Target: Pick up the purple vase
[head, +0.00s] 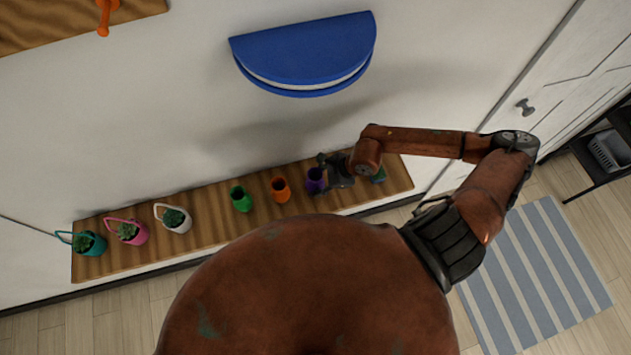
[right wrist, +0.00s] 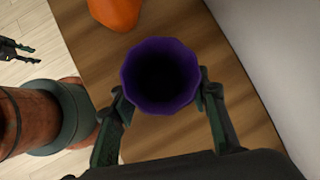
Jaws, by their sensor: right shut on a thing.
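The purple vase (head: 314,181) stands on the wooden shelf against the wall, right of the orange vase. My right gripper (head: 324,174) reaches it from the right and is shut on it. In the right wrist view, the purple vase (right wrist: 161,76) shows its dark open mouth, with one finger of my right gripper (right wrist: 162,92) on each side. I cannot tell whether its base touches the shelf. A dark gripper, seemingly my left one (right wrist: 16,48), shows small at the left edge of the right wrist view. Its jaw state is unclear.
An orange vase (head: 281,189) and a green vase (head: 241,199) stand left of it on the wooden shelf (head: 215,235). White (head: 174,219), pink (head: 127,232) and teal (head: 88,243) handled planters are farther left. A blue half-round wall piece (head: 305,52) is above.

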